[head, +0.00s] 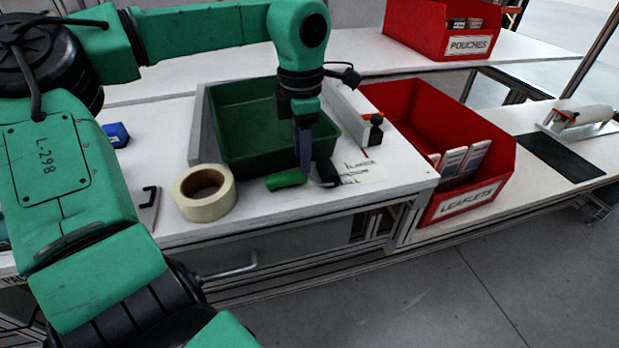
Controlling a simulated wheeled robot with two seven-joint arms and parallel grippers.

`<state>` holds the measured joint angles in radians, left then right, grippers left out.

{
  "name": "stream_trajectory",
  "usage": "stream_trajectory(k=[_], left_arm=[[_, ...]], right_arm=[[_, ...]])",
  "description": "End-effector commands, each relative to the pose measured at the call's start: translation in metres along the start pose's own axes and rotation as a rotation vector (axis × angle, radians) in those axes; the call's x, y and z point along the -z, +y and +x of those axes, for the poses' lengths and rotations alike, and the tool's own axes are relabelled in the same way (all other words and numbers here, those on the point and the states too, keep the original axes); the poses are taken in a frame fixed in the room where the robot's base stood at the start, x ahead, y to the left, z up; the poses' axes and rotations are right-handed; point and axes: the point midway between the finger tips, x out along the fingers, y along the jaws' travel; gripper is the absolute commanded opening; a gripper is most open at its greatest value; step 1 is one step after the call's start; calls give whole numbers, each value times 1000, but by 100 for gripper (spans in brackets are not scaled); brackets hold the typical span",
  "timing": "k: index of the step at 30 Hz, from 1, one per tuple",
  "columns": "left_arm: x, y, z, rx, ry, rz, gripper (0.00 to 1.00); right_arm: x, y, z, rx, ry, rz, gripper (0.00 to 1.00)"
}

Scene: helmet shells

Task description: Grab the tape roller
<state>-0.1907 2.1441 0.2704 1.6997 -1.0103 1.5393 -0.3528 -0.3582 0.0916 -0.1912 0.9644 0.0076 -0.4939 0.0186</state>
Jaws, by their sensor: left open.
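A cream roll of tape (186,206) lies flat near the front edge of the white table, left of the green tray. At the far right, a white cylinder with an orange end and a metal plate (578,117) rests by a dark mat; I cannot tell which is called the tape roller. My left gripper (304,168) points down in front of the green tray, right of the tape roll and apart from it. It is seen nearly edge-on and is open, holding nothing I can see. My right gripper is not in view.
A green object (287,180) and a black one lie close by my left gripper's tip. The green tray (228,160) stands behind. A red leaflets bin (490,172) is to the right, a red pouches bin (420,28) at the back. A small blue item (116,134) is left.

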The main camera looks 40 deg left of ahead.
Motion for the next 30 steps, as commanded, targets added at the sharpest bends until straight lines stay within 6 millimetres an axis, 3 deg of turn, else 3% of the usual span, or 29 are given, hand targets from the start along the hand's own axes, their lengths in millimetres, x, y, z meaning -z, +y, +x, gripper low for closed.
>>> stream_trajectory(k=[7,14,18,30], left_arm=[[2,0,44,4,1,0,45],[2,1,50,0,-1,-2,45],[2,1,49,0,-1,-2,0],[1,1,43,0,-1,-2,0]], right_arm=[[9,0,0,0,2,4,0],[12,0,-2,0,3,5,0],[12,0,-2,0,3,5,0],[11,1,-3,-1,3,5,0]])
